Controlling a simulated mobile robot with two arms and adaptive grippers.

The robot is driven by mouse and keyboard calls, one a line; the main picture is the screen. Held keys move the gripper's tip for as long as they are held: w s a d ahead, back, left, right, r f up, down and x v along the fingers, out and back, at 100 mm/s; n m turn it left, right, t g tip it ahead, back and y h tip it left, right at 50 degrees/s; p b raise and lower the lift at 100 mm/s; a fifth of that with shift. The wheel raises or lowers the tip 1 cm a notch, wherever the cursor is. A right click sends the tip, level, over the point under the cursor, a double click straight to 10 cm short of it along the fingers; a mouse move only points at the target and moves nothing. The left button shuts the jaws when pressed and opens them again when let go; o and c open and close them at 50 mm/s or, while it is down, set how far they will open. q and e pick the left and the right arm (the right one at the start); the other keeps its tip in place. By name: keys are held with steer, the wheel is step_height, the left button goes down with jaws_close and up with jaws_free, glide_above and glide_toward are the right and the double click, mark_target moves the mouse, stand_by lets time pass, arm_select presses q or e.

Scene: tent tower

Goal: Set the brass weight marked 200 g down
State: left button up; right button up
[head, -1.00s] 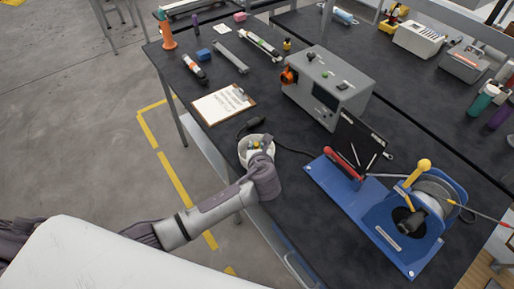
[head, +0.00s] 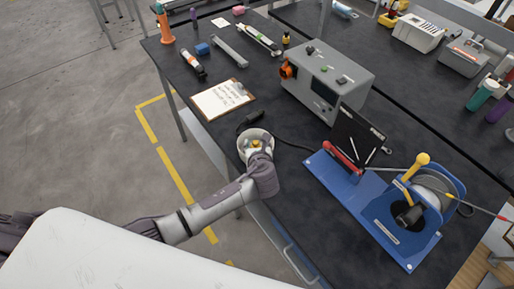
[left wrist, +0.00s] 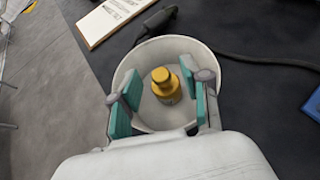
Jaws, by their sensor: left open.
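A brass weight (left wrist: 166,86) with a knob on top stands upright inside a white round bowl (left wrist: 208,60); its marking cannot be read. In the head view, the weight (head: 256,144) and bowl (head: 252,133) are near the bench's left edge. My left gripper (left wrist: 161,97) is open, with its teal pads on either side of the weight. A gap shows on the left; the right pad is closer. It also shows in the head view (head: 258,151), reaching over the bowl. My right gripper is not in view.
A clipboard (head: 223,98) and a dark cable handle (head: 250,121) lie behind the bowl. A grey instrument box (head: 325,82) and a blue winch stand (head: 390,205) stand to the right. Another small brass-coloured piece (head: 286,38) stands farther back. Dark bench surface is clear right of the bowl.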

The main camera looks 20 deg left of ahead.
arm_select(q)
steer(key=b+v, duration=0.1)
steer(key=v, duration=1.1)
